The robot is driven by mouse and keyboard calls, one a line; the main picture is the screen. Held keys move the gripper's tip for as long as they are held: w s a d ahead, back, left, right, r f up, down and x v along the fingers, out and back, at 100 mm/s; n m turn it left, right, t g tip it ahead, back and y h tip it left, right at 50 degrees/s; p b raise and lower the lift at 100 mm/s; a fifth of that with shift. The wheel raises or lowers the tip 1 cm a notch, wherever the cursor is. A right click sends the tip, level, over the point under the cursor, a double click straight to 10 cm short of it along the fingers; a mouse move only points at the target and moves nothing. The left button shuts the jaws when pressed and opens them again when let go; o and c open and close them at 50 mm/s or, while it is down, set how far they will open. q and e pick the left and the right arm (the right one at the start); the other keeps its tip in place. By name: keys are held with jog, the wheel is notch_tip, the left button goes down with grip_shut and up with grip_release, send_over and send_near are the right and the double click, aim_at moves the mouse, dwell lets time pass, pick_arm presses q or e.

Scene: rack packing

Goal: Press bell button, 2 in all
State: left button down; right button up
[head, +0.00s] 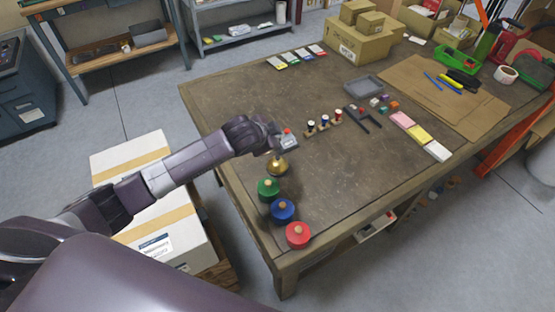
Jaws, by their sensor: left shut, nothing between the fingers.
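A golden bell (279,168) sits on the brown table near its left edge. My left gripper (276,152) is shut and empty, with its tips just above the top of the bell. I cannot tell whether the tips touch the bell's button, as the gripper hides the bell's top. A small grey box with a red top (289,139) stands just behind and to the right of the gripper. My right gripper is not in view.
Green (268,188), blue (283,209) and red (298,234) round knobbed pieces stand in front of the bell. Small spools (324,122) and a dark forked tool (363,117) lie to the right. The table (350,180) is clear at front centre.

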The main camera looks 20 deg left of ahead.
pick_arm(q)
jog(key=b, duration=0.6)
send_over(277, 159)
notch_tip(277, 159, down, 6)
jog(key=shift+f, duration=0.65)
jog(key=shift+f, duration=0.15)
dwell(0.4)
jog(key=shift+f, duration=0.25)
jog(key=shift+f, duration=0.55)
dwell(0.8)
jog(key=shift+r+p, duration=0.9)
jog(key=shift+p, duration=0.2)
